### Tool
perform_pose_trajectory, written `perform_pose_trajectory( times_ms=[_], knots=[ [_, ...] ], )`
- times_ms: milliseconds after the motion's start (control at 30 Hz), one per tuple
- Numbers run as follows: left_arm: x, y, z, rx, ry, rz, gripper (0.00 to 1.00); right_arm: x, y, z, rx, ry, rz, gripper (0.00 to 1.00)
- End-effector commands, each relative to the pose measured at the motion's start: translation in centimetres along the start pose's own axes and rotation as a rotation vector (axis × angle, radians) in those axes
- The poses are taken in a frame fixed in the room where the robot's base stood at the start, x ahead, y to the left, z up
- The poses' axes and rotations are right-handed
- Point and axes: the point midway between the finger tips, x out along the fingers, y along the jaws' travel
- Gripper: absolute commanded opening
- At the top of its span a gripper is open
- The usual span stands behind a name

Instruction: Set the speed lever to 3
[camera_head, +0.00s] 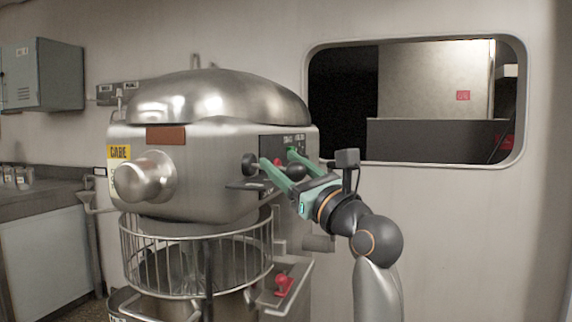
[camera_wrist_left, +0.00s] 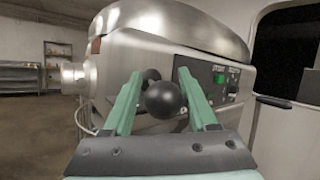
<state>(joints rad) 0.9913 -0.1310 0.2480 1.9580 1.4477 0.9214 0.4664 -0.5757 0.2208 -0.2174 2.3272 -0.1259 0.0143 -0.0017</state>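The planetary mixer (camera_head: 215,190) fills the middle of the head view, and a black ball knob (camera_head: 296,171), which looks like the speed lever's end, stands out from its side. It also shows large in the left wrist view (camera_wrist_left: 163,99). My left gripper (camera_head: 277,157) is open, with one green finger on each side of the ball; contact with either finger cannot be told. In the left wrist view the fingers (camera_wrist_left: 158,74) reach past the ball toward the mixer's side. The lever's shaft and any speed numbers are hidden or too small to read. My right gripper is out of view.
A dark control panel (camera_wrist_left: 222,83) with a green button (camera_wrist_left: 219,78) lies just beside the fingers. A second dark knob (camera_head: 250,164) is close to the fingertips. The wire bowl guard (camera_head: 200,255) and a red-knobbed handle (camera_head: 283,286) are below.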

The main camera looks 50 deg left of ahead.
Motion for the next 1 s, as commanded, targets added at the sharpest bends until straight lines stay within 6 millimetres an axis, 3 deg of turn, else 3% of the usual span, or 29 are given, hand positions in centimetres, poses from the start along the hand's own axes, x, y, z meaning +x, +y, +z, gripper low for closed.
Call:
perform_pose_trajectory(
  times_ms=[100, 467, 633, 1000],
  knots=[
    [0.0, 0.0, 0.1, 0.0, -0.002, -0.001, 0.73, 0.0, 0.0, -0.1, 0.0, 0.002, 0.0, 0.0],
    [-0.7, -0.2, 0.1, 0.0, -0.003, -0.005, 0.73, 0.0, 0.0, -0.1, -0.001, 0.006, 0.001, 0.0],
    [-3.6, -0.2, -0.1, 0.001, -0.001, -0.008, 0.73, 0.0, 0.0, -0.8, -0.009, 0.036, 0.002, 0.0],
    [-10.9, -0.1, 0.0, 0.002, -0.002, -0.005, 0.73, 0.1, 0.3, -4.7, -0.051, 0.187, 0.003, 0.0]
  ],
)
